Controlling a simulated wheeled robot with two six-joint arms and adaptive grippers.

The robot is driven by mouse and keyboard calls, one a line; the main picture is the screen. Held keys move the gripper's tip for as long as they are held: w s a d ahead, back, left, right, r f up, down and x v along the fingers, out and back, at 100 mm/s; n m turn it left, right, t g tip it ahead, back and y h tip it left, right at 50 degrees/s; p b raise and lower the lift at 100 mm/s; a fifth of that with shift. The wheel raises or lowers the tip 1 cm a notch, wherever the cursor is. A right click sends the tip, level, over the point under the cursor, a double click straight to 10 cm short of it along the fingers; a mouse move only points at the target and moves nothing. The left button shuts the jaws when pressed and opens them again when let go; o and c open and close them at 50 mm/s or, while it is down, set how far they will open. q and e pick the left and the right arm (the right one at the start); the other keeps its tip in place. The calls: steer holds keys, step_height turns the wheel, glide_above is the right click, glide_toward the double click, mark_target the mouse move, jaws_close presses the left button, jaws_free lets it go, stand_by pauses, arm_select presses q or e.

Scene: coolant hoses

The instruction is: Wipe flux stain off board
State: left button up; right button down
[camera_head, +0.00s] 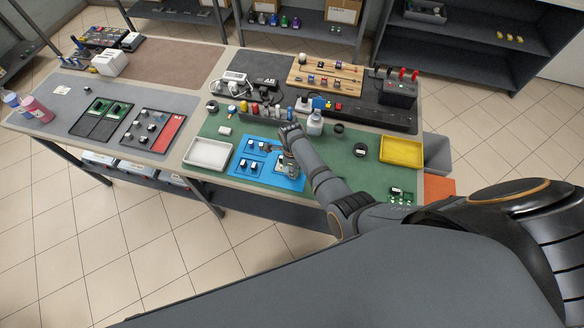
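My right arm reaches in from the right over the workbench. Its gripper (284,158) is low over the right part of the blue mat (250,179). The fingers are small and dark here, and I cannot tell whether they are open or shut or hold anything. A pale item (288,168) sits on the mat right under the gripper and is partly covered by it. A small green board (401,196) with white parts lies at the front right of the green mat. I cannot make out a flux stain or a wipe. My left gripper is not in view.
A white tray (208,153) stands left of the blue mat, and a yellow tray (401,151) stands to the right. A white bottle (315,123) and small bottles and parts line the back of the green mat (345,182).

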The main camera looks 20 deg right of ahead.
mark_target(286, 170)
steer(key=shift+w+a+b, duration=0.45)
steer(key=shift+w+a, duration=0.05)
steer(key=shift+a, duration=0.25)
steer(key=shift+w+a+b, duration=0.4)
steer(key=shift+w+a, duration=0.05)
steer(key=shift+a, duration=0.25)
steer(key=shift+s+d+p, duration=0.35)
steer(key=shift+d+p, duration=0.15)
steer(key=shift+p, duration=0.2)
steer(key=shift+s+d+p, duration=0.6)
steer(key=shift+d+p, duration=0.1)
steer(key=shift+d, duration=0.2)
